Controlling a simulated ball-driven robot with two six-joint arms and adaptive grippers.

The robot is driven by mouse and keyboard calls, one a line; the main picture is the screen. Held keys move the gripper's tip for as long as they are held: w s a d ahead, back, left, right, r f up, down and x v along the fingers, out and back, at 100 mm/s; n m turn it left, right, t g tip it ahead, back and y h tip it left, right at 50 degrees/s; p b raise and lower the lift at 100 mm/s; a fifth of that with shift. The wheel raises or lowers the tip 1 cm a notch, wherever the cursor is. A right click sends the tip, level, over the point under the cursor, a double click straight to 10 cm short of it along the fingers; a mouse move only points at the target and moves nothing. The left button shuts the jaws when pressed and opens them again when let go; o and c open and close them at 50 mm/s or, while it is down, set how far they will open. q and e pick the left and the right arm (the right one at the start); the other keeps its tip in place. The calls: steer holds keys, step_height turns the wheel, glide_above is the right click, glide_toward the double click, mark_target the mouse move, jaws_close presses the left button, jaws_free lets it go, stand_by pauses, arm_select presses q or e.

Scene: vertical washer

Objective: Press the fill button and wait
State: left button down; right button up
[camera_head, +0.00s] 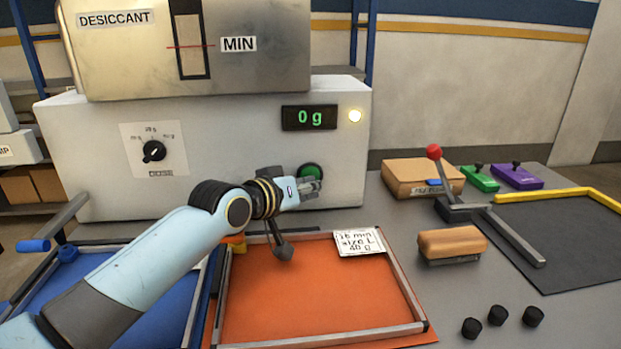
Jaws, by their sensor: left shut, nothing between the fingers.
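The white dispenser box (230,125) stands at the back with a hopper labelled DESICCANT (250,75) on top. A green button (312,170) sits low on its front, right of centre, partly covered by my left gripper (316,186). The left gripper is shut and empty, its fingertips at the button's lower edge; I cannot tell whether they touch it. A black dial (153,151) is on the front at left. My right gripper is not in view.
An orange framed tray (315,290) holds a paper note (359,243). A blue tray (105,310) lies left, partly behind my left arm. At right are a red-knobbed lever (434,152), a tan block (452,243), cardboard box (415,176), dark mat (570,240) and several black caps (498,315).

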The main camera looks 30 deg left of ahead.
arm_select(q)
steer(key=shift+s+d+r+p, duration=0.1)
steer(key=shift+s+d+p, duration=0.15)
steer(key=shift+p, duration=0.1)
steer(key=shift+s+d+p, duration=0.35)
steer(key=shift+s, duration=0.15)
steer(key=shift+s+d+p, duration=0.3)
steer(key=shift+s+p, duration=0.05)
steer(key=shift+s, duration=0.05)
steer(key=s+d+p, duration=0.1)
steer(key=s+d, duration=0.1)
steer(key=shift+s+p, duration=0.3)
steer(key=shift+p, duration=0.05)
steer(key=shift+s+d, duration=0.2)
steer(key=shift+s, duration=0.1)
